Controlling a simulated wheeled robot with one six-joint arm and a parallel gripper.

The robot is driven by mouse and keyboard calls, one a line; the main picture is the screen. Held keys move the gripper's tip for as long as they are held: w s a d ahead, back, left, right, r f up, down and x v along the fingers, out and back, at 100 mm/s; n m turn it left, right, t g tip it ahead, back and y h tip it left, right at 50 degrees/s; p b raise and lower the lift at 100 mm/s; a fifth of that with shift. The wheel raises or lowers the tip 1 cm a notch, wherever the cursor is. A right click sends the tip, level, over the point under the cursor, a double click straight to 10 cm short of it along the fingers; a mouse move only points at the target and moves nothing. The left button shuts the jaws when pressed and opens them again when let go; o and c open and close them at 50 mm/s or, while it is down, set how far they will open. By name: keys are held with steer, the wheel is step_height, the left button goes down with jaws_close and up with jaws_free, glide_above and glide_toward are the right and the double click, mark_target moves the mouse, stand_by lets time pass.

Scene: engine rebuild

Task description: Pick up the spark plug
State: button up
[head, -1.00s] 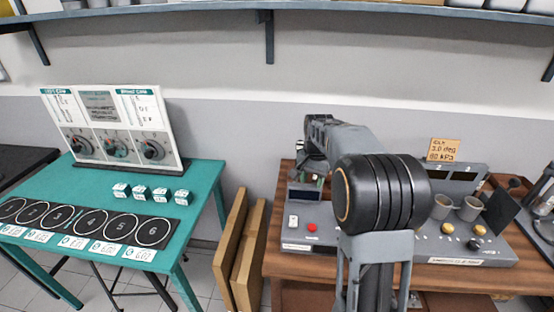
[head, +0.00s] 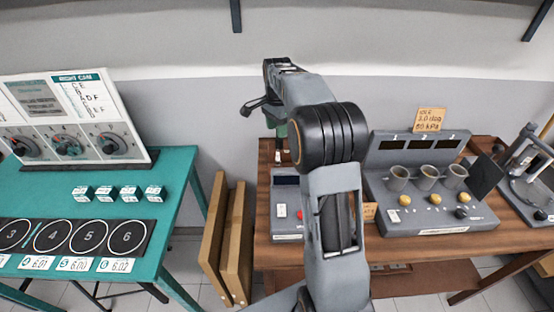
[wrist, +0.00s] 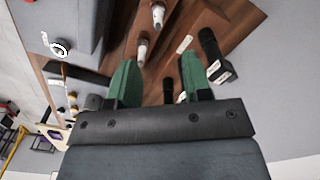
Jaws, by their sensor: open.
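In the wrist view, my gripper (wrist: 160,82) is open and empty, with its two green fingers apart above the brown wooden bench top. Two pale, narrow pieces that look like spark plugs stand on the wood beyond the fingertips: one near the gap (wrist: 143,50) and one farther off (wrist: 158,16). I cannot tell which is the task's plug. In the head view, my gripper (head: 282,134) hangs over the bench's back left, partly hidden by my arm. A small thin piece shows below it, too small to identify.
A black cylinder (wrist: 209,43) stands to the right of the fingers, with white labels nearby. The bench (head: 262,235) also carries a grey console (head: 440,215) with several cups and knobs, and a box with a red button (head: 299,214). A teal table (head: 185,215) is at left.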

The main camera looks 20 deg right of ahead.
glide_above(278, 159)
steer(key=f, duration=0.6)
steer(key=shift+w+d+f+p, duration=0.15)
steer(key=shift+w+p, duration=0.15)
steer(key=shift+w, duration=0.1)
steer(key=shift+f+p, duration=0.9)
steer(key=shift+f, duration=1.75)
steer(key=shift+s, duration=0.1)
jaws_close()
